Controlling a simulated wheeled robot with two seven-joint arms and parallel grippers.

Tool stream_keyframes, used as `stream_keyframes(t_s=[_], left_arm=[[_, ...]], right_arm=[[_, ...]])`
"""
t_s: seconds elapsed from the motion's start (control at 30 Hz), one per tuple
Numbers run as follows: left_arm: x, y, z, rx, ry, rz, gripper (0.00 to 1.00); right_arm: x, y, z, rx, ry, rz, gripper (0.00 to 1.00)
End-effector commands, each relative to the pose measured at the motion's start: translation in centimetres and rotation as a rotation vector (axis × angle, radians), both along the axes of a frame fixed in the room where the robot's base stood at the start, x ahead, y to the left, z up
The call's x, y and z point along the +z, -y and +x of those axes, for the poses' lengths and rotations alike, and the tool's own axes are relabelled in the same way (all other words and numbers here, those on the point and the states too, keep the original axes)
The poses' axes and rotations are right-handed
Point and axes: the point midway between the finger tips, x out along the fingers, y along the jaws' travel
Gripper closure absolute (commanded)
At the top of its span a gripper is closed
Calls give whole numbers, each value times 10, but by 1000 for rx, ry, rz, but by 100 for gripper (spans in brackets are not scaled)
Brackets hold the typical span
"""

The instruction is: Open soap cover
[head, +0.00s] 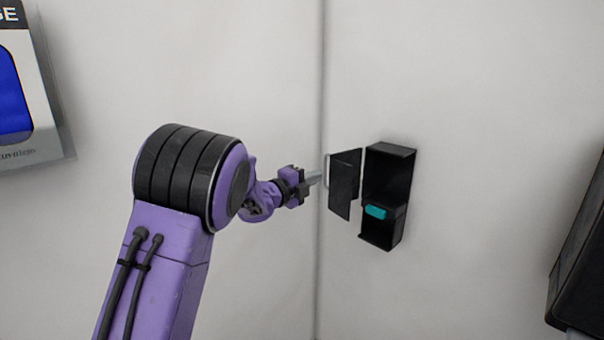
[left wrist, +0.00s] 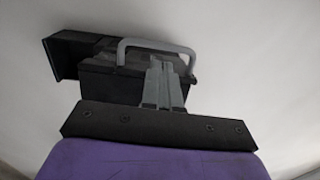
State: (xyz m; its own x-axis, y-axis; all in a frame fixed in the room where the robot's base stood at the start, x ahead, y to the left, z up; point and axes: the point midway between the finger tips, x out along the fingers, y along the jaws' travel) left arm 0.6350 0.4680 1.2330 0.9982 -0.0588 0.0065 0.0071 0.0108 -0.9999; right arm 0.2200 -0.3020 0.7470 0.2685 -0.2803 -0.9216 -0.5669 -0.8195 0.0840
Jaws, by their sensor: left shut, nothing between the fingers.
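The soap box (head: 392,160) is a black open-fronted box on the white wall, right of centre in the head view. A teal piece (head: 375,212) sits in its lower part. Its black cover (head: 345,182) stands swung out to the left, with a light grey handle (head: 327,170) at its left edge. My left gripper (head: 318,178) is shut and empty, its tips close to the handle. In the left wrist view the shut fingers (left wrist: 160,68) overlap the grey handle (left wrist: 150,44) and the cover (left wrist: 105,78); contact cannot be told. My right gripper is not in view.
A blue and white sign (head: 20,95) hangs on the wall at the upper left. A dark box-like object (head: 582,270) stands at the right edge. A vertical wall seam (head: 321,265) runs just left of the box.

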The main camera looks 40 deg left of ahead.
Motion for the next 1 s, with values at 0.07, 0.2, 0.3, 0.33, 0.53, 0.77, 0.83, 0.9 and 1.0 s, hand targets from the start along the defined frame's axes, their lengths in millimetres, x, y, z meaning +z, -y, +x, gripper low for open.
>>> stream_keyframes(t_s=[0.07, 0.2, 0.3, 0.33, 0.53, 0.77, 0.83, 0.9, 1.0], left_arm=[[3, 1, 13, 0, -1, -1, 100], [1, 2, 27, 0, -1, -2, 100], [0, 2, 31, 0, -1, -2, 100], [-1, 2, 31, 0, -1, -2, 100], [-1, 2, 31, 0, 0, -3, 100], [-6, -18, 42, 0, 0, 1, 100], [-4, -24, 46, 1, 1, -1, 100], [-3, -27, 48, 0, -1, -1, 100], [-1, -28, 48, 0, -1, -3, 100]], right_arm=[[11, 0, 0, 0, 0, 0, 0], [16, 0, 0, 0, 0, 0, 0], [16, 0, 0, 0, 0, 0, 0], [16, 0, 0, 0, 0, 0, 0], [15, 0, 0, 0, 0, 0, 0], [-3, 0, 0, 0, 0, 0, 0], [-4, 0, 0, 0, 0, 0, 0], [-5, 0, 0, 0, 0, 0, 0], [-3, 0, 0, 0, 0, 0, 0]])
